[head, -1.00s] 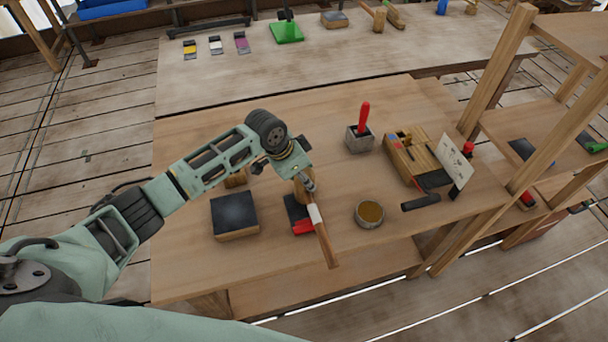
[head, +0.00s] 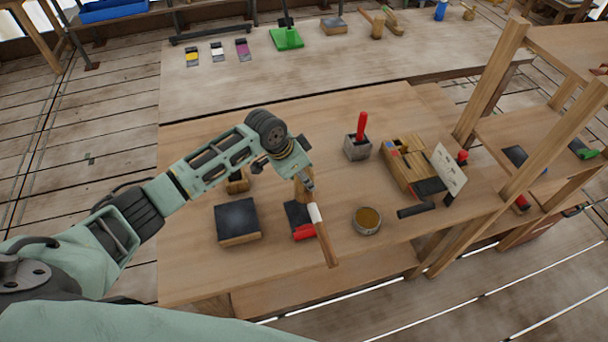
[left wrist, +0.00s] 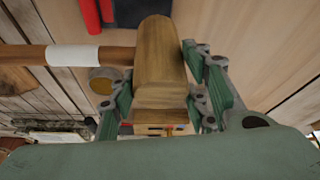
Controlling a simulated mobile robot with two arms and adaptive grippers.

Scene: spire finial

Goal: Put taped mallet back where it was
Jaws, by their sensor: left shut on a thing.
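The taped mallet has a wooden head and a brown handle with a white tape band (head: 314,213). Its head (left wrist: 160,65) fills the middle of the left wrist view, between the green fingers of my left gripper (head: 305,186). My left gripper is shut on this head. The handle (head: 326,245) points toward the front edge of the near table in the head view. The mallet appears above a dark pad with a red handle (head: 304,232), partly hiding it. The gap to the table is hard to judge. My right gripper is not in view.
On the near table (head: 290,275) are a dark-topped block (head: 237,220), a round tin (head: 367,220), a red-handled tool in a grey holder (head: 358,148) and a wooden box (head: 408,165). A wooden piece (head: 237,182) sits behind my arm. Shelf posts (head: 490,80) stand at right.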

